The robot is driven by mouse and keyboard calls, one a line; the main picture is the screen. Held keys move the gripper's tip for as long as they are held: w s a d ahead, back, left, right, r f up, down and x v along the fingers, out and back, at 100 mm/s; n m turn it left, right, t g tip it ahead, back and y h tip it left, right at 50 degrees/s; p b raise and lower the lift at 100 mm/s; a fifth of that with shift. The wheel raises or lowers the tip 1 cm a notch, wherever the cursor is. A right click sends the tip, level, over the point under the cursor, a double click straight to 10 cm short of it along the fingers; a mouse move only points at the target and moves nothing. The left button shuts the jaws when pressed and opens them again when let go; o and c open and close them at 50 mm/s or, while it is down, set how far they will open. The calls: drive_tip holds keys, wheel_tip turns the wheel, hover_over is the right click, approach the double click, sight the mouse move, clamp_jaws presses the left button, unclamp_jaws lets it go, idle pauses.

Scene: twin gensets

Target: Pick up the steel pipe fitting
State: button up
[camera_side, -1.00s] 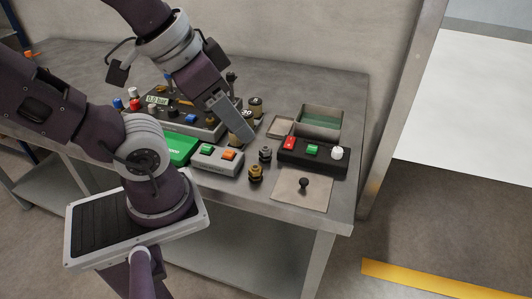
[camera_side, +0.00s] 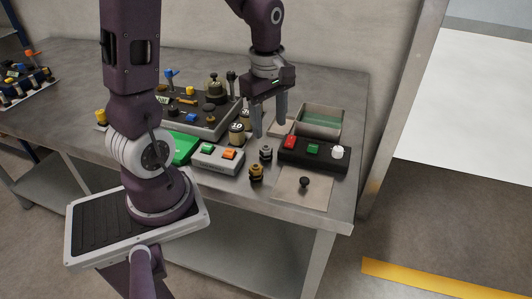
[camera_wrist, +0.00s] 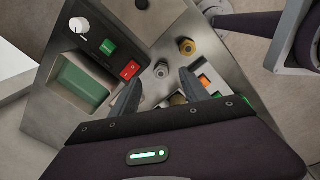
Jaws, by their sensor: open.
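The steel pipe fitting (camera_side: 265,153) is a small grey piece standing upright on the bench, just behind a brass fitting (camera_side: 256,173). In the wrist view the steel fitting (camera_wrist: 161,69) shows between and slightly beyond my two fingertips, and the brass fitting (camera_wrist: 187,46) lies up and right of it. My gripper (camera_side: 269,129) is open and empty, pointing down, with its fingertips above and slightly behind the steel fitting. Both fingers also show in the wrist view (camera_wrist: 160,79). Nothing hides the steel fitting.
A black button box (camera_side: 313,151) stands right of the fitting, and a grey button box (camera_side: 217,159) stands left. A green-lined tray (camera_side: 318,122) is behind. A square plate (camera_side: 302,190) with a black knob (camera_side: 304,182) lies in front right. Weights (camera_side: 237,133) stand left of my fingers.

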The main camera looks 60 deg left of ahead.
sight(267, 147)
drive_tip(key=a+f+n, duration=0.1)
drive_tip(key=f, duration=0.1)
drive_tip(key=a+f+n, duration=0.1)
drive_tip(key=n, duration=0.1)
drive_tip(key=shift+w+a+f+g, duration=0.1)
drive_tip(key=shift+w+f+g, duration=0.1)
drive_tip(key=shift+f+g, duration=0.15)
wheel_tip(267, 147, down, 7)
clamp_jaws()
